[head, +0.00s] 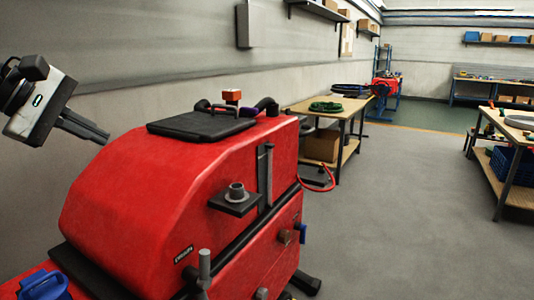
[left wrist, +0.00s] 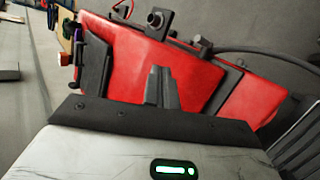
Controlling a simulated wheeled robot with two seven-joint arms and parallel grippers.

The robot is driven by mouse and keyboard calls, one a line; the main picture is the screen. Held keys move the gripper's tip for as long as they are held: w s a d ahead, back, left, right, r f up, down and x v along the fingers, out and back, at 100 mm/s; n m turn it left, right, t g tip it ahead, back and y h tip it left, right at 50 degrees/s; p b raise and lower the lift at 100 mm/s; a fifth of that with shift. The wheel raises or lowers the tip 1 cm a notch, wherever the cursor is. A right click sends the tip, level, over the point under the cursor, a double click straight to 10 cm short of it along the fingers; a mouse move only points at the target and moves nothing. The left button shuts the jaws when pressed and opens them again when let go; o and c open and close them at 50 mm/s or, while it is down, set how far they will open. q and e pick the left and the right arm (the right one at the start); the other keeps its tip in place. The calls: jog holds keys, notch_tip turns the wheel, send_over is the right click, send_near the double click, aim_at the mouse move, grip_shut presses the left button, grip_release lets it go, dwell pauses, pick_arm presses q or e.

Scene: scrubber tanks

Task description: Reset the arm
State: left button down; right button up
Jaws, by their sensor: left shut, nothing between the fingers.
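My left gripper (head: 101,139) comes in from the left in the head view. Its fingers are together and hold nothing. It is raised beside the upper left of a red scrubber machine (head: 140,200), apart from it. In the left wrist view the shut fingers (left wrist: 160,72) show in front of the red scrubber body (left wrist: 135,60). The scrubber has a black lid (head: 200,124) on top and a dark square plate with a round grey fitting (head: 236,193) on its side. My right gripper is not in view.
A wooden workbench (head: 350,107) with a coiled green hose (head: 325,106) stands behind the scrubber. Another table (head: 517,122) with a blue crate (head: 508,170) below stands at the right. The grey floor between them is clear. A wall runs along the left.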

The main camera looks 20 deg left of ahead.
pick_arm(q)
jog(key=w+d+f+n+t+h, duration=0.1)
jog(key=w+d+f+n+h, duration=0.1)
jog(key=d+f+n+h, duration=0.45)
jog(key=w+d+f+n+t+h, duration=0.15)
jog(key=d+f+n+h, duration=0.25)
jog(key=d+f+n, duration=0.6)
jog(key=s+d+f+n+t+y, duration=0.25)
jog(key=f+n+y, duration=0.25)
jog(key=f+n, duration=0.65)
jog(key=s+d+f+n+t+y, duration=0.25)
jog(key=f+n+y, duration=0.5)
jog(key=n, duration=0.75)
jog(key=s+d+f+n+g, duration=0.5)
jog(key=s+f+n, duration=0.5)
jog(key=s+f, duration=0.2)
jog(key=shift+f+n+g, duration=0.3)
jog(key=shift+f+g, duration=0.05)
jog(key=shift+f, duration=0.1)
jog(key=c, duration=2.1)
grip_release()
jog(key=shift+c, duration=0.2)
